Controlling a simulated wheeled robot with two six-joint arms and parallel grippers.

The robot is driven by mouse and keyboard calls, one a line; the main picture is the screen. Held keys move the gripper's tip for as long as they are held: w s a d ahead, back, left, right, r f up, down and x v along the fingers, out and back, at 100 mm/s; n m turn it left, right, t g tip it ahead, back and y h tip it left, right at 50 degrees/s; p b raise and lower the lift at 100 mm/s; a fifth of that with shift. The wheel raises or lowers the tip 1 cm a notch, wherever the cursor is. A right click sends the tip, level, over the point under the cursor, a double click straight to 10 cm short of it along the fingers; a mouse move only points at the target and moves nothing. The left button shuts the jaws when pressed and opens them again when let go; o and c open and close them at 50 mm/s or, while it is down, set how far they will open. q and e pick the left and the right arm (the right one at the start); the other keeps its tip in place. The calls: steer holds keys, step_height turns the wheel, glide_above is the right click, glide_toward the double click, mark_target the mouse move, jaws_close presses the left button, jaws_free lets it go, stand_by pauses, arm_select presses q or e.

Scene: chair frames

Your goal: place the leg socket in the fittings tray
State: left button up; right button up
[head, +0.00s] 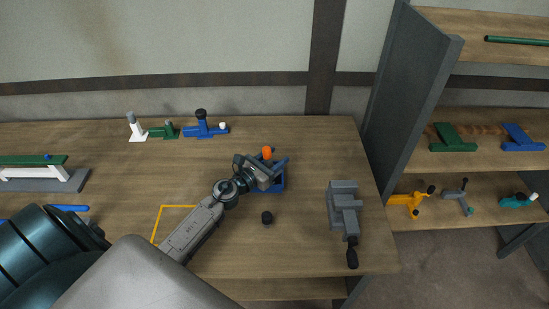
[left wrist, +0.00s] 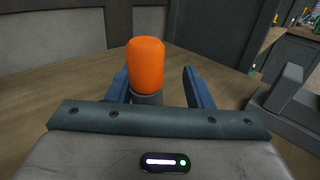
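My left gripper (head: 263,162) is over the middle of the bench, its fingers apart. An upright orange-topped piece (head: 267,152) with a grey base stands at its fingertips. In the left wrist view this orange piece (left wrist: 146,66) is between the two bluish fingers, nearer the left one, with a clear gap to the right one. I cannot tell for sure that it is the leg socket. A blue tray-like piece (head: 279,186), possibly the fittings tray, is partly hidden under the gripper. My right gripper is not in view.
White, green and blue fittings (head: 205,127) line the back. A green-and-white frame (head: 35,170) lies left. A shelf rack (head: 420,90) stands right.

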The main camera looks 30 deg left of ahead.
mark_target(267, 164)
arm_select(q)
steer(key=shift+r, duration=0.1)
steer(key=shift+r, duration=0.2)
steer(key=b+v, duration=0.1)
steer(key=v, duration=0.1)
steer(key=b+v, duration=0.1)
steer(key=v, duration=0.2)
steer(key=f+b+v, duration=0.1)
steer(key=v, duration=0.1)
steer(key=shift+s, duration=0.35)
steer(key=b+v, duration=0.3)
steer(key=shift+a+r, duration=0.1)
steer(key=shift+a, duration=0.05)
steer(key=shift+s+a+r+b, duration=0.1)
steer(key=shift+s+r+b, duration=0.15)
steer(key=shift+s+b, duration=0.35)
